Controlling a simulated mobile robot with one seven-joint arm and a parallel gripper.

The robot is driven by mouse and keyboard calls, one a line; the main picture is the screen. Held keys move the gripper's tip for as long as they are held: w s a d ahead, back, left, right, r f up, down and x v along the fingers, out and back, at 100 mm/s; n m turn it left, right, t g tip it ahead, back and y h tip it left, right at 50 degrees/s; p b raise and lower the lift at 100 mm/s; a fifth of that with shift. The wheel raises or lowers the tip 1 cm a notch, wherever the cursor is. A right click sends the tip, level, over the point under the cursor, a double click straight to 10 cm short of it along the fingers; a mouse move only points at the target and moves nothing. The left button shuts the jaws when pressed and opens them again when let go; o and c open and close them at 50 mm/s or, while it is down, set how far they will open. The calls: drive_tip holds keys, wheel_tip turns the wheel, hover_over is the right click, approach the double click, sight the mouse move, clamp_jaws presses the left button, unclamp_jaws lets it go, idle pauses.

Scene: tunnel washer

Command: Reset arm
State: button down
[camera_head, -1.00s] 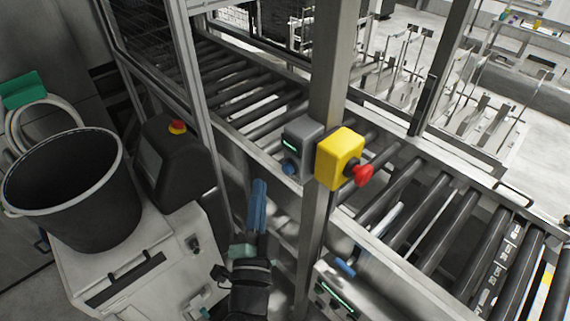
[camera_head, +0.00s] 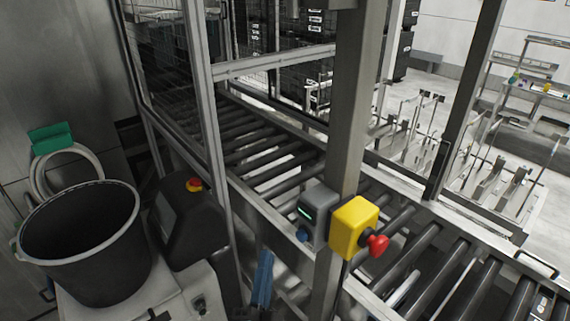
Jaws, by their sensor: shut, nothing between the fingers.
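My gripper (camera_head: 262,278) shows at the bottom of the head view, left of the grey post (camera_head: 343,130). Its blue fingers are together, point upward, and hold nothing. The rest of my arm is mostly cut off by the lower edge. The gripper is below the grey control box (camera_head: 315,213) and the yellow box with a red button (camera_head: 354,228), apart from both in the picture.
A roller conveyor (camera_head: 270,150) runs behind the post from upper left to lower right. A black bucket (camera_head: 85,245) stands at the lower left, beside a dark unit with a red button (camera_head: 190,220). Metal frame posts (camera_head: 205,110) stand close by. Racks (camera_head: 530,65) stand at the far right.

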drive_tip(key=a+r+n+t+y+b, duration=0.2)
drive_tip(key=r+n+y, duration=0.3)
drive_tip(key=r, duration=0.9)
drive_tip(key=a+r+n+t+y+b, duration=0.25)
drive_tip(key=r+n, duration=0.35)
drive_tip(key=r, duration=0.7)
drive_tip(key=s+d+r+n+t+h+b, duration=0.1)
drive_tip(key=s+d+r+h, duration=0.1)
drive_tip(key=s+r, duration=0.4)
drive_tip(key=s+d+r+n+t+h+b, duration=0.1)
drive_tip(key=s+d+r+h, duration=0.1)
drive_tip(key=s+r, duration=0.4)
wheel_tip(320, 180, up, 2)
drive_tip(key=shift+s+d+r+n+t, duration=0.1)
drive_tip(key=shift+s+d+n+t, duration=0.25)
drive_tip(key=shift+d, duration=0.4)
drive_tip(key=shift+w, duration=0.1)
